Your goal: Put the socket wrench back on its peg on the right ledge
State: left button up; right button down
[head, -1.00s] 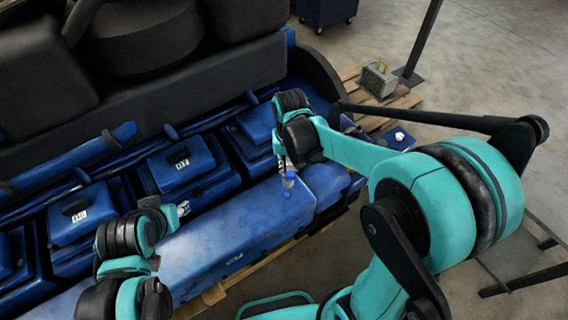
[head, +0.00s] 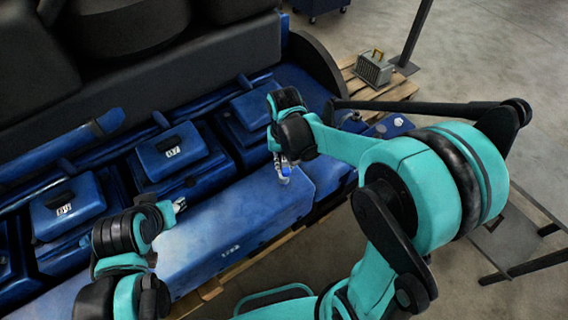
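My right gripper (head: 283,172) points down above the right end of the long blue ledge (head: 235,222) at the engine's near side. A small silver and blue piece shows at its fingertips, too small to tell whether it is part of the socket wrench or of the gripper. I cannot make out the wrench's shape or its peg anywhere. My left gripper (head: 179,205) is just above the ledge's left part, with small silver fingers; I see nothing clear in it. Whether either gripper is open or shut is too small to tell.
Blue engine covers with labels (head: 171,148) line up behind the ledge. At the right, a blue part with a pale knob (head: 397,122) sits beyond my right arm. A grey box (head: 374,69) stands on a wooden pallet (head: 404,98).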

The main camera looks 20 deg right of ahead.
dwell(0.4)
jog(key=shift+f+b, duration=1.1)
jog(key=shift+f, duration=0.1)
jog(key=c, duration=0.9)
grip_release()
jog(key=shift+r, duration=0.1)
notch_tip(320, 180, up, 9)
jog(key=p, duration=0.6)
